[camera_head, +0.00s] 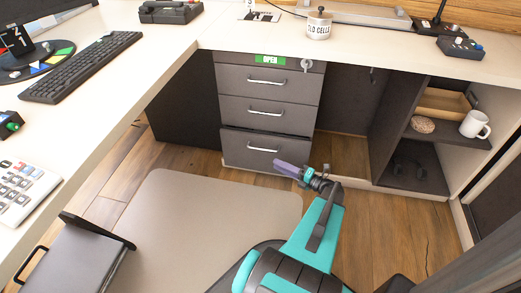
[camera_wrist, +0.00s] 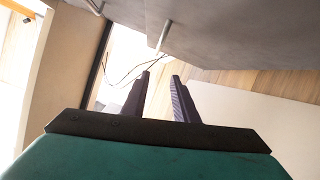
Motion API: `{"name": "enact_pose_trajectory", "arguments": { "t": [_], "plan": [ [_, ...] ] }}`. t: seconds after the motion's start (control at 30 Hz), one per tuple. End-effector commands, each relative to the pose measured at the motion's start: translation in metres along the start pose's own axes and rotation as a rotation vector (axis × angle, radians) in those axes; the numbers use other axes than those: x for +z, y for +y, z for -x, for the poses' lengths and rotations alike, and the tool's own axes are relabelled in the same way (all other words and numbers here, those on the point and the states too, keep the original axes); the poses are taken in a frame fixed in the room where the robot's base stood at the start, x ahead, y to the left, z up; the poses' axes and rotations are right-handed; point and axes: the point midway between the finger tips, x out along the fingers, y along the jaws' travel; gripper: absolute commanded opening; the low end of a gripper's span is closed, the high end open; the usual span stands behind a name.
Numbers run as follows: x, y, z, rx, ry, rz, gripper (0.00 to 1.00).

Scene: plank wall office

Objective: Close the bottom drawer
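The bottom drawer (camera_head: 262,150) is the lowest of three dark grey drawers under the desk in the head view. It sticks out a little, with a dark gap along its top edge. Its silver bar handle (camera_head: 262,149) faces me. My gripper (camera_head: 279,165) is in front of the drawer's lower right part, close to its face; I cannot tell if it touches. In the wrist view, my gripper's two dark fingers (camera_wrist: 162,76) stand apart with nothing between them. A grey panel (camera_wrist: 240,30) with a light bar handle (camera_wrist: 163,36) fills the top there.
The middle drawer (camera_head: 240,107) and top drawer (camera_head: 240,78) look flush. A green OPEN label (camera_head: 270,60) sits above them. An open shelf with a white mug (camera_head: 474,125) is at right. A beige floor mat (camera_head: 190,215) and a dark grey object (camera_head: 80,262) lie at front left.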

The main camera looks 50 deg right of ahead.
Motion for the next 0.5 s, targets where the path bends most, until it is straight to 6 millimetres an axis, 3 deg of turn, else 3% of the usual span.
{"name": "enact_pose_trajectory", "arguments": {
  "t": [0.17, 0.5],
  "plan": [
    [0.019, 0.005, 0.017, 0.028, -0.055, -0.051, 0.26],
    [0.02, 0.006, 0.018, 0.03, -0.059, -0.056, 0.26]
  ]
}}
